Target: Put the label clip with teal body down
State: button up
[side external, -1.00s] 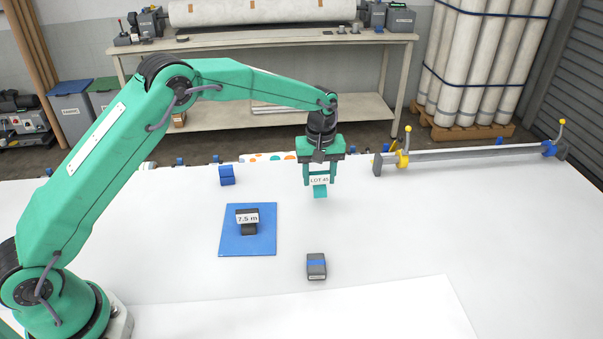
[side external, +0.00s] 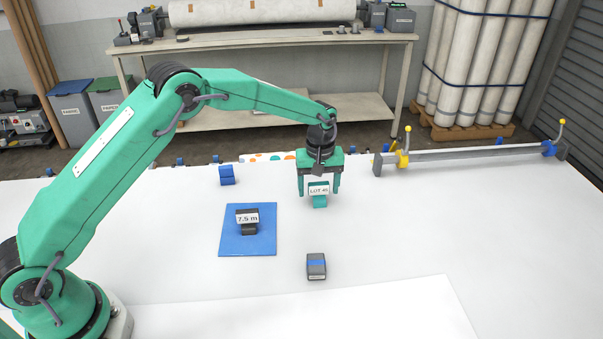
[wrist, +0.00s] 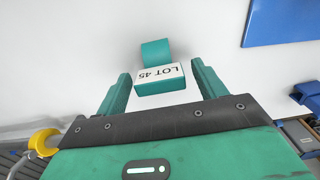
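The label clip with teal body (side external: 320,201) stands upright on the white table, its white tag reading LOT 45. My gripper (side external: 319,190) is above and around it, with a finger on either side. In the wrist view, the clip (wrist: 160,84) sits between the fingertips (wrist: 160,82) with a visible gap on both sides. My gripper is open and not gripping the clip.
A blue mat (side external: 262,246) carries a black clip tagged 7.5 m (side external: 248,229). A grey block with a blue band (side external: 316,266) lies nearer the front. Blue blocks (side external: 227,175) stand behind. A rail with a yellow slider (side external: 403,158) runs at the back right. The table's right side is clear.

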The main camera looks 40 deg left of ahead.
aim_at(319, 183)
jog(key=shift+r, duration=0.1)
notch_tip(319, 183, up, 12)
dwell(0.9)
dwell(0.4)
jog(key=s+a+r+m+t, duration=0.1)
jog(key=s+a+r+m, duration=0.15)
jog(key=s+r, duration=0.5)
jog(key=s+a+r+m+t, duration=0.2)
jog(key=s+a+r, duration=0.2)
jog(key=s+r, duration=0.4)
jog(key=s+a+f+m+t, duration=0.1)
jog(key=s+a+f+m, duration=0.1)
jog(key=s, duration=0.8)
jog(key=s+a+f+m+t, duration=0.1)
jog(key=s+f+m, duration=0.1)
jog(key=s, duration=0.8)
jog(key=shift+s+a+f+t, duration=0.2)
jog(key=shift+a+f+t, duration=0.1)
jog(key=shift+a+f, duration=0.1)
